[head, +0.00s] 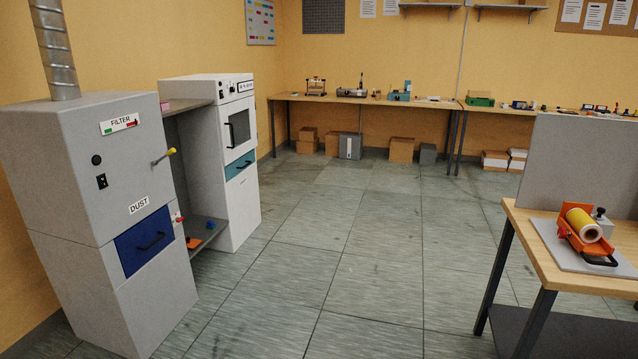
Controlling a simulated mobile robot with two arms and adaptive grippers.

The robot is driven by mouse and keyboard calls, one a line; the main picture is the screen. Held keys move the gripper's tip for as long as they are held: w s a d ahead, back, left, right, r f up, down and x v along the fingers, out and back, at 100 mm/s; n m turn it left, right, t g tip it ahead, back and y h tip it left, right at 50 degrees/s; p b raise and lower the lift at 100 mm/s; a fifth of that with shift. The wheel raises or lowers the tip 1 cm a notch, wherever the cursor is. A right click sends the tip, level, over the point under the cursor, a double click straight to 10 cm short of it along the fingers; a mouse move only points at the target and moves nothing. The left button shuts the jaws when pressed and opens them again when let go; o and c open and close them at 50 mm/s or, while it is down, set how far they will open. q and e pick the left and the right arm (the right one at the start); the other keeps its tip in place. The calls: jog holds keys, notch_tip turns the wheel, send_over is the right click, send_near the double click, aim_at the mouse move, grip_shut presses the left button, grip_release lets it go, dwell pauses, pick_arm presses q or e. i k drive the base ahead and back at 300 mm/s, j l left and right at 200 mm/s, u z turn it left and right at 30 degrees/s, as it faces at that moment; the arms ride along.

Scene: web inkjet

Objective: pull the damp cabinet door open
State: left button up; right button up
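A white cabinet (208,160), which I take to be the damp cabinet, stands against the left wall beyond the grey filter unit. Its upper door (239,128) has a dark window and a black handle (230,135) on its left side. The door looks shut, flush with the front. A small display panel sits above the door, too small to read surely. Below is a teal drawer front (240,165) with a dark handle. Neither of my grippers is in view.
A grey filter unit (75,170) with a yellow-tipped lever and blue dust drawer (145,241) stands nearer at left. A shelf unit lies between. A workbench (520,222) with an orange roll holder (580,238) is at right. The tiled floor (340,240) between is clear.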

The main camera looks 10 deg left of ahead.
aim_at(229, 154)
jog(key=i, duration=1)
jog(key=i+l+u, duration=0.1)
jog(key=i, duration=0.95)
jog(key=i+l+u, duration=0.1)
jog(key=i+u, duration=0.3)
jog(key=i+l+u, duration=0.25)
jog(key=i+u, duration=0.15)
jog(key=i+l+u, duration=0.8)
jog(key=k+l, duration=0.05)
jog(key=l, duration=0.05)
